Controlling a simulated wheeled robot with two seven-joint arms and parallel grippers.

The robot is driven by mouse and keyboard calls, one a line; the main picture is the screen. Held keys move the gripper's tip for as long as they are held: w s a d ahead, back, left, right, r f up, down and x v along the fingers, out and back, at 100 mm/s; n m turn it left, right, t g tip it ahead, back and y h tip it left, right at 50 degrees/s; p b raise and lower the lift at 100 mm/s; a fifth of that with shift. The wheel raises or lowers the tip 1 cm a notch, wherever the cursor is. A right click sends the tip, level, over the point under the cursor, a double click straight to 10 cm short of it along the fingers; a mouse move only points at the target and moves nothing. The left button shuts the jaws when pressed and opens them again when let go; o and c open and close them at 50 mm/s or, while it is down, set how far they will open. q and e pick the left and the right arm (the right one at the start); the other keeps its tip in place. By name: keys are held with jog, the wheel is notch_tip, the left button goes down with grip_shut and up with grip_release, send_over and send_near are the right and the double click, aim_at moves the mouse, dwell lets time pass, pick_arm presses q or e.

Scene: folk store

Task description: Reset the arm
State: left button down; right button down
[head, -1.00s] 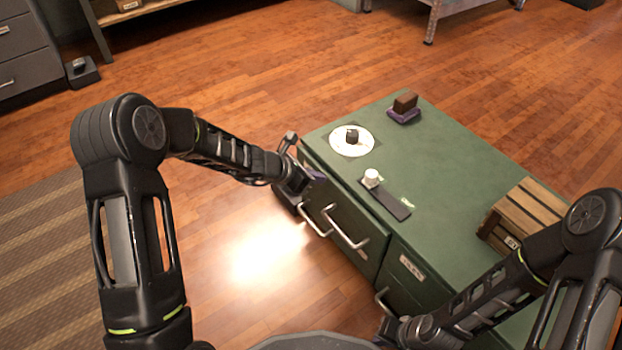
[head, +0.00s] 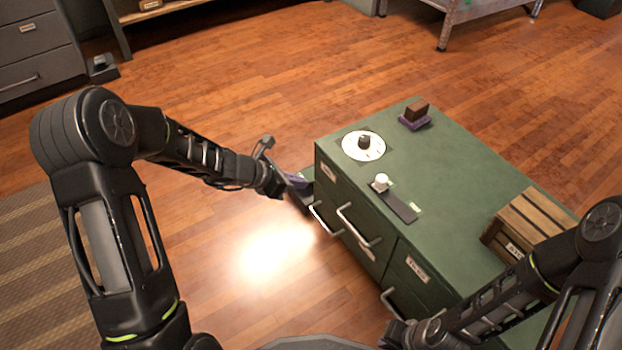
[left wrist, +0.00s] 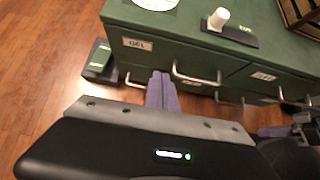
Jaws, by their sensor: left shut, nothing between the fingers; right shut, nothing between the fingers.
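My left gripper (head: 300,182) is just left of the green cabinet (head: 465,190), beside its upper left drawer front. In the left wrist view its purple fingers (left wrist: 161,92) are together with nothing between them, in front of the cabinet's drawer handles (left wrist: 195,75). My right arm (head: 510,290) reaches in from the lower right of the head view. Its gripper is mostly hidden there; a purple-fingered part, likely the right gripper (left wrist: 272,132), shows at the right of the left wrist view.
On the cabinet top are a white round dial (head: 362,146), a dark strip with a white knob (head: 382,184), a brown block on a purple base (head: 416,113) and a wooden crate (head: 530,222). Open wooden floor (head: 250,90) lies behind and left of the cabinet.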

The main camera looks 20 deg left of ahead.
pick_arm(q)
jog(key=shift+v, duration=0.95)
